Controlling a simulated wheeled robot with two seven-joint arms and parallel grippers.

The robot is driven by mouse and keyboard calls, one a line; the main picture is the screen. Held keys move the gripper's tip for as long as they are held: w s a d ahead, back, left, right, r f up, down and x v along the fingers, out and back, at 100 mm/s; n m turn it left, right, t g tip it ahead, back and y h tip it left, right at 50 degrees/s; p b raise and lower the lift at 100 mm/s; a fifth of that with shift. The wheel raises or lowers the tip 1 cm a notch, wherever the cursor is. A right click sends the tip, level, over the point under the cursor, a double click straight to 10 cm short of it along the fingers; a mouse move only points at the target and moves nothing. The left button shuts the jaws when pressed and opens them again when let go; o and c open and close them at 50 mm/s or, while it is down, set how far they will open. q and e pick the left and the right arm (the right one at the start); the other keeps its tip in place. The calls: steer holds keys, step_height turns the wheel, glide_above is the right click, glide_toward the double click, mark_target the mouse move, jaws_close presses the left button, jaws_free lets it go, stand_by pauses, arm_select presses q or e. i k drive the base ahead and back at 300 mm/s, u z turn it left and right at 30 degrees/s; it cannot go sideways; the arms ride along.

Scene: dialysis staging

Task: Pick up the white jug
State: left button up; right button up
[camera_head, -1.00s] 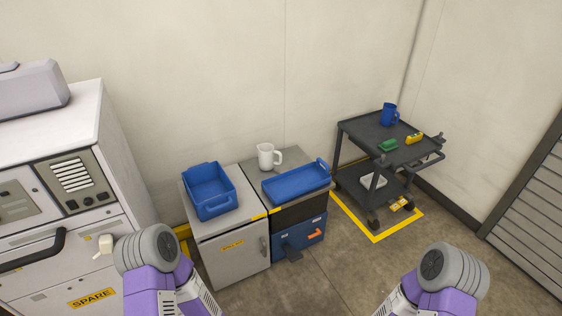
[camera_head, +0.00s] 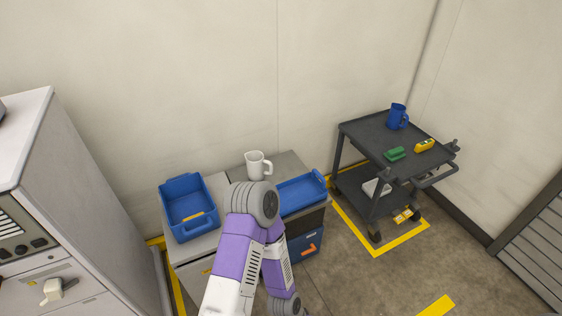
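The white jug (camera_head: 255,166) stands upright on top of the grey cabinet (camera_head: 290,160) near the wall, its handle to the right. One of my arms reaches up from the bottom centre, and its rounded grey joint is just below the jug in the picture. That joint covers part of the cabinet top in front of the jug. I cannot tell whether arm and jug touch, but the jug looks unmoved on its surface. Neither gripper's fingers show.
A blue bin (camera_head: 168,203) stands left of the jug, a blue tray (camera_head: 302,190) right of it. A dark cart (camera_head: 365,142) at right carries a blue mug (camera_head: 397,116), a green item (camera_head: 394,153) and a yellow item (camera_head: 425,145). A white machine (camera_head: 80,170) stands at left. Floor at lower right is clear.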

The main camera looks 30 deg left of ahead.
mark_target(260, 168)
steer(key=u, duration=0.4)
steer(key=i, duration=0.75)
steer(key=u, duration=1.1)
steer(key=i, duration=0.7)
steer(key=u, duration=0.05)
